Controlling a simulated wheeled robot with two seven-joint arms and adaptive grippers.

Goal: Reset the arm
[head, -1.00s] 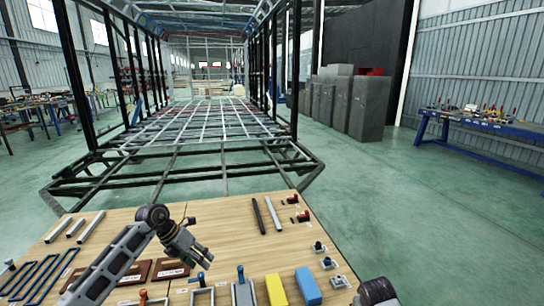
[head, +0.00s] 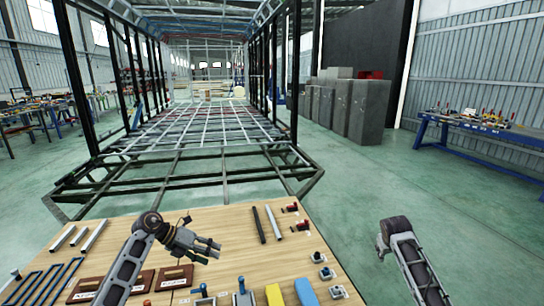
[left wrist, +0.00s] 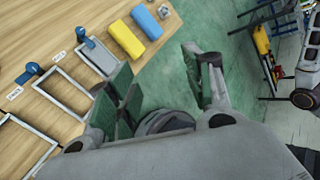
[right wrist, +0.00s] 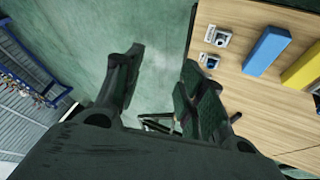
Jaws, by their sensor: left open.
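My left gripper (head: 213,250) hangs over the wooden table (head: 228,228) in the head view, its fingers pointing right. In the left wrist view the left gripper (left wrist: 165,75) has its fingers spread with nothing between them. My right arm (head: 405,255) reaches in at the lower right of the head view, off the table's right side; its gripper cannot be made out there. In the right wrist view the right gripper (right wrist: 160,75) is open and empty, with green floor between its fingers and the table to the right.
A yellow block (head: 273,295) and a blue block (head: 306,292) lie at the table's front. Two dark red-brown trays (head: 176,277) lie near my left arm. The black chassis frame (head: 200,165) stands beyond the table. A blue workbench (head: 470,138) stands right; floor between is clear.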

